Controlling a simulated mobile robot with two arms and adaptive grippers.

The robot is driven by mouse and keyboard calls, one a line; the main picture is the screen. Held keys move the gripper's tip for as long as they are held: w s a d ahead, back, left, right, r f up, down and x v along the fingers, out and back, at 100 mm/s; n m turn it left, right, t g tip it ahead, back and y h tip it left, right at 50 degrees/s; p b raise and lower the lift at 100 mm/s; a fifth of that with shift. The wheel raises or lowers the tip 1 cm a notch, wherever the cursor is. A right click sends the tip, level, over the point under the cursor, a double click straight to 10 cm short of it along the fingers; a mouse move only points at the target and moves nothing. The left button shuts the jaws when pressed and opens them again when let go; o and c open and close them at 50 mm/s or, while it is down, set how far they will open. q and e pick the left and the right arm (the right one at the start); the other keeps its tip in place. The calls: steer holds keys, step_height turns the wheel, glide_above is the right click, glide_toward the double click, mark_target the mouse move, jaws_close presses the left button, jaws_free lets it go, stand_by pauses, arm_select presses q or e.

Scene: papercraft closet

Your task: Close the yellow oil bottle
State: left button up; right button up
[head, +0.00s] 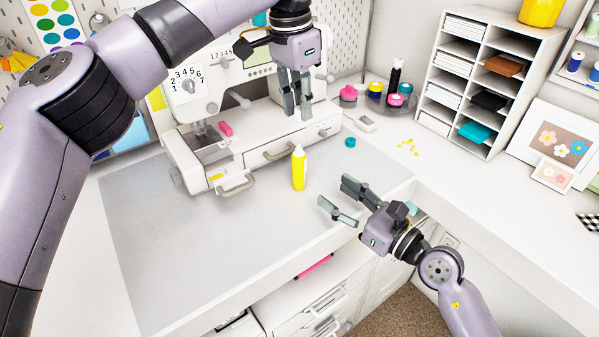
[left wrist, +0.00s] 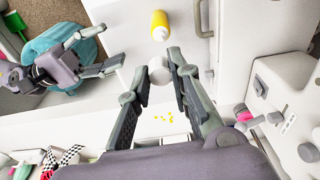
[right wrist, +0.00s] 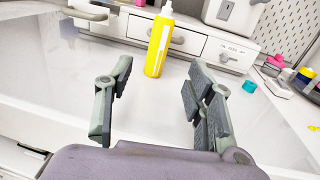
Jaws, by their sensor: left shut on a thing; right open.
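The yellow oil bottle (head: 299,171) stands upright on the grey mat, with a narrow white tip on top. It also shows in the left wrist view (left wrist: 161,19) and the right wrist view (right wrist: 158,46). My left gripper (head: 298,115) is above and behind the bottle, apart from it. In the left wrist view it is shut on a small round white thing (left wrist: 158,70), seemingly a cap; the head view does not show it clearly. My right gripper (head: 342,203) is open and empty, low over the mat to the right of the bottle.
The white sewing machine (head: 190,155) stands behind and left of the bottle. A teal lid (head: 350,142) and yellow bits (head: 408,147) lie to the right. A white shelf unit (head: 490,75) stands at back right. The grey mat (head: 190,240) is clear in front.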

mark_target(304, 172)
steer(key=x, duration=1.2)
steer(key=shift+a, duration=0.1)
steer(key=shift+s, duration=0.1)
steer(key=shift+c, duration=0.4)
jaws_close()
